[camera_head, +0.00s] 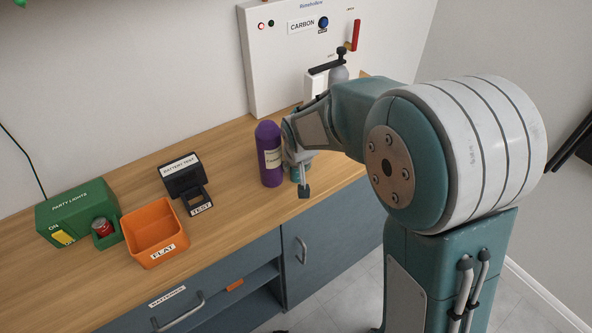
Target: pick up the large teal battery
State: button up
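My gripper (303,183) reaches down over the counter at the right of a purple cylinder (268,158). One finger with a dark tip faces me; the other finger is hidden. A small patch of teal (295,173) shows beside and behind this finger. It may be the large teal battery standing on the counter, mostly hidden by my gripper. I cannot tell whether my fingers touch it or are closed on it. The purple cylinder stands upright, very close to my gripper, with a pale label.
The wooden counter (225,225) holds an orange tray marked FLAT (157,258), a black battery tester (184,183) and a green party lights box (75,211) with a red battery (102,227). A white CARBON machine (278,75) stands behind. The counter's front is clear.

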grip_shut()
